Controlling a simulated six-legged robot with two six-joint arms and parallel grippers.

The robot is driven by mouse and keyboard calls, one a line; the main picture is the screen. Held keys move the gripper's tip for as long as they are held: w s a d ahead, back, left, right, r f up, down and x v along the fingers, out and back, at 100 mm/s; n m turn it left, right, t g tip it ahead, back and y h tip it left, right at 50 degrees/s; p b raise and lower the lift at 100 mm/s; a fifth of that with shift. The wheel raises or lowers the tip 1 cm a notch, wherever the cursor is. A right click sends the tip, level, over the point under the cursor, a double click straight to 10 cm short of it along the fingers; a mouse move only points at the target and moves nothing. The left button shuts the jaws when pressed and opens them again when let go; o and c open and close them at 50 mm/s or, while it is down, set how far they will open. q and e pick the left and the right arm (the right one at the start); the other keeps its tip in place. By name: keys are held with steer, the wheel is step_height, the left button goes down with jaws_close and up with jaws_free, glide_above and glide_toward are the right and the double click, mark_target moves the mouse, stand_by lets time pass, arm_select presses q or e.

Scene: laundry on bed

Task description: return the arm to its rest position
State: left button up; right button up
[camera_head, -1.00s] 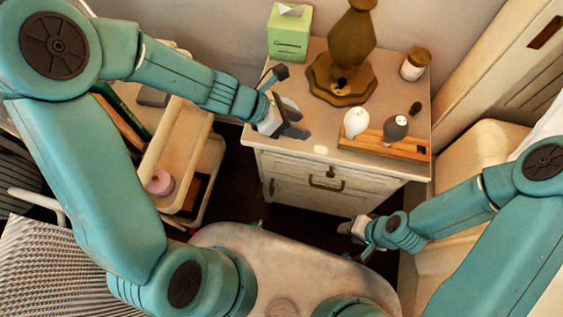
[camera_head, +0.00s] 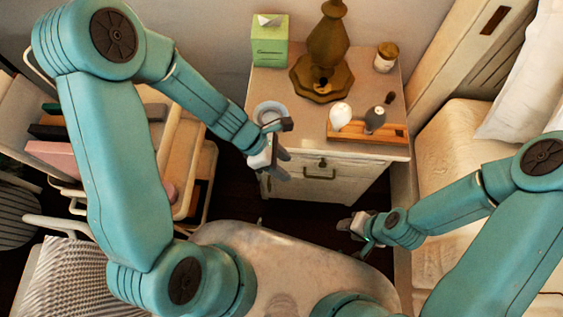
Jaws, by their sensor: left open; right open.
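My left arm comes in from the left, raised and bent. Its gripper (camera_head: 284,150) is open and empty, in front of the left front edge of the white nightstand (camera_head: 290,88). My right gripper (camera_head: 346,232) is open and empty, low between the nightstand and the bed, above my own base. A light blue-grey ring-shaped dish (camera_head: 270,112) sits on the nightstand just behind the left gripper, apart from its fingers as far as I can tell.
The nightstand holds a green tissue box (camera_head: 270,42), a brown lamp (camera_head: 326,52), a jar (camera_head: 386,57) and a wooden tray (camera_head: 392,133) with bulb-shaped items. A cart (camera_head: 188,145) stands left. The bed (camera_head: 446,140) is at right.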

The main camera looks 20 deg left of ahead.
arm_select(q)
steer(key=shift+s, duration=0.15)
stand_by(0.4)
steer(key=s+f+m+y, duration=0.1)
steer(key=s+f+m, duration=0.2)
steer(key=m, duration=0.7)
steer(key=s+a+f+m+y, duration=0.1)
steer(key=s+f+m, duration=0.3)
steer(key=f+m, duration=0.4)
steer(key=shift+s+a+m+y, duration=0.3)
steer(key=shift+m+y, duration=0.1)
steer(key=shift+m, duration=0.5)
